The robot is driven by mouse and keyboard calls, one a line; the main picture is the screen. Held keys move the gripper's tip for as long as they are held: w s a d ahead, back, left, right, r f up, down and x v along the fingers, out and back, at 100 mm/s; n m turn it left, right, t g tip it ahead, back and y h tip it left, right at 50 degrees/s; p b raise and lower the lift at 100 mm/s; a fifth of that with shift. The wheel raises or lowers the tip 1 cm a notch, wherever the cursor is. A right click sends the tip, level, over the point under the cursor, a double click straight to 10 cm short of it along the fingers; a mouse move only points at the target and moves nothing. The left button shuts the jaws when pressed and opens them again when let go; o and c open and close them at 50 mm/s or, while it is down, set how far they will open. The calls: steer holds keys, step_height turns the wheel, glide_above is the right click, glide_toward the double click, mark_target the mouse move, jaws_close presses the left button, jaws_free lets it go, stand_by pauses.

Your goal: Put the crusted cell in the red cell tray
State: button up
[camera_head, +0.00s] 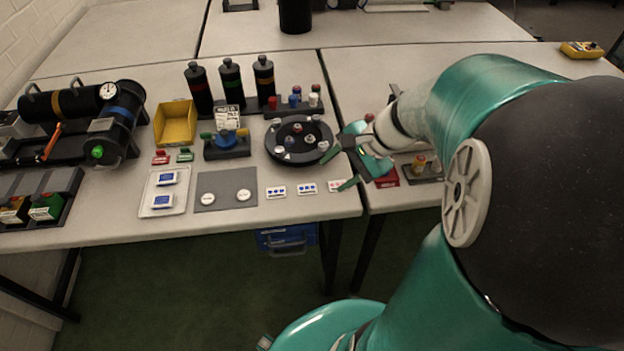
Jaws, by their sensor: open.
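My gripper (341,168) is open and appears empty, with its green-tipped fingers at the right of the round black carousel, over the table's front part. A red tray (387,179) lies just right of my gripper, partly hidden by it; it may be the red cell tray. An orange-yellow cell (419,162) stands on a small dark holder further right, partly behind my arm. Several small cells with white, red or blue tops stand on the carousel (284,155). I cannot tell which cell is crusted at this size.
White label cards (307,188) and a grey mat (208,201) with two white discs lie along the front edge. Three dark bottles (231,84) stand behind. A yellow bin (175,124) and black cylinder apparatus (70,104) are at left. The back tables are mostly clear.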

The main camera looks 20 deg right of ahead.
steer(key=s+a+r+n+t+h, duration=0.1)
steer(key=s+a+r+n+h, duration=0.4)
steer(key=n, duration=0.9)
steer(key=s+a+r, duration=0.2)
steer(key=a+r, duration=0.2)
steer(key=shift+s+a+r+n+t+h, duration=0.3)
steer(key=shift+s+a+h, duration=0.05)
steer(key=shift+a+h, duration=0.05)
steer(key=c, duration=0.3)
steer(key=shift+d, duration=0.1)
steer(key=shift+c, duration=0.2)
